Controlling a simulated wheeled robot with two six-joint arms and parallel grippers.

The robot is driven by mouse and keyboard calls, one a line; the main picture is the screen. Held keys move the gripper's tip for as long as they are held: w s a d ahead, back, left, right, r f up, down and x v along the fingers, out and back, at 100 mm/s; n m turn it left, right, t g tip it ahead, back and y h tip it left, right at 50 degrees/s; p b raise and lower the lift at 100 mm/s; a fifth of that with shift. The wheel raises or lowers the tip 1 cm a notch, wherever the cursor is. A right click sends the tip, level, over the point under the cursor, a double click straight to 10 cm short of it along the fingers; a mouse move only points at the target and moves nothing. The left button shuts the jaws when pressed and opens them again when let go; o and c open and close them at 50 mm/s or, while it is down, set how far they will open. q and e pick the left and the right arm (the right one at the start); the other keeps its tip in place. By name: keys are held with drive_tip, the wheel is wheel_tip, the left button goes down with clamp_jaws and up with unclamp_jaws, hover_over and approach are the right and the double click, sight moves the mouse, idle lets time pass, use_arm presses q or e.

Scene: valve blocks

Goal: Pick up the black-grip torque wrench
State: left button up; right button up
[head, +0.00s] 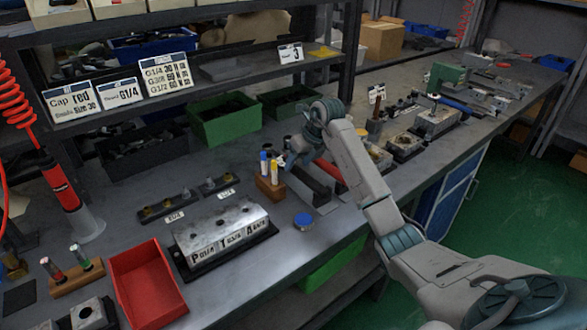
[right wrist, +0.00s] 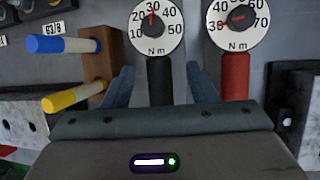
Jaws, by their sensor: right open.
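The black-grip torque wrench (right wrist: 160,80) stands in the middle of the right wrist view, its round dial (right wrist: 156,27) at the top of the picture. My right gripper (right wrist: 160,90) is open, one finger on each side of the black grip. Whether either finger touches it I cannot tell. A second wrench with a red grip (right wrist: 235,76) lies to the right, outside the right finger. In the head view my right gripper (head: 291,157) is over the bench beside the wrenches, and the arm hides most of them. My left gripper is not in view.
A wooden block (head: 270,188) with blue and yellow markers stands just left of the gripper. Green bins (head: 225,122) stand behind, under a shelf.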

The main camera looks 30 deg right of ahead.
sight(297, 166)
drive_tip(key=shift+s+p+x, duration=0.15)
drive_tip(key=shift+x, duration=0.8)
drive_tip(key=shift+s+p+x, duration=0.1)
drive_tip(key=shift+p+x, duration=0.05)
drive_tip(key=shift+x, duration=0.8)
drive_tip(key=shift+a, duration=0.1)
clamp_jaws()
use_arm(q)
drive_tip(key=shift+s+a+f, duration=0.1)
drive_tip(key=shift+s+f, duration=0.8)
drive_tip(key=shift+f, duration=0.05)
